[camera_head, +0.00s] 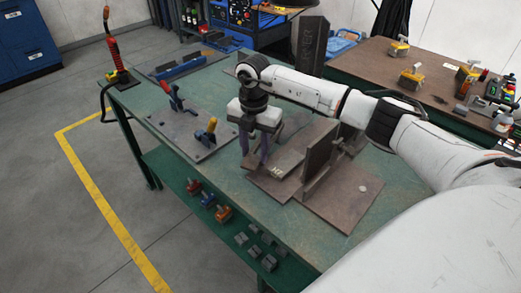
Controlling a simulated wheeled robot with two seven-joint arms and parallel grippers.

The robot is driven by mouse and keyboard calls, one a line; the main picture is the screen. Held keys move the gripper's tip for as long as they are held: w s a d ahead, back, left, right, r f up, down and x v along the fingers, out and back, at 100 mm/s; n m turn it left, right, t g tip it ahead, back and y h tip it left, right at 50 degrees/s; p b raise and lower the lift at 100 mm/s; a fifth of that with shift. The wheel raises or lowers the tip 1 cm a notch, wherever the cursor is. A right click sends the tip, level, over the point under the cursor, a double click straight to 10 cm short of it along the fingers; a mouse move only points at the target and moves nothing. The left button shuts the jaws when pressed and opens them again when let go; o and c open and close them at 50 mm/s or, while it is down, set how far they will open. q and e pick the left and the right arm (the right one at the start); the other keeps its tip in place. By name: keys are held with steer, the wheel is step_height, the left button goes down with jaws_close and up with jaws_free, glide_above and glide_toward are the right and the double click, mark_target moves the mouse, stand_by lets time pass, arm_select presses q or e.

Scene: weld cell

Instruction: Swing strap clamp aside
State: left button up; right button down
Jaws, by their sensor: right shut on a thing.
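My right gripper (256,163) comes in from the right and points down at the left end of a flat grey bar, which I take to be the strap clamp (287,160). The bar lies at a low angle over a brown steel base plate (335,205). The gripper is shut on the bar's near end; the exact contact is small and partly hidden by the fingers. An upright dark plate (321,148) stands just right of the bar. My left gripper is not in view.
A tall dark block (311,45) stands behind my arm. A red torch (112,45) stands at the green table's far left corner.

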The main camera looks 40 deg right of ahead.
steer(key=shift+w+a+r+m, duration=0.1)
steer(key=shift+w+a+m, duration=0.05)
steer(key=shift+w+m, duration=0.25)
stand_by(0.3)
steer(key=c, duration=1.2)
jaws_free()
steer(key=shift+o, duration=0.2)
step_height(320, 180, up, 10)
steer(key=shift+r+b, duration=0.15)
steer(key=shift+b, duration=0.15)
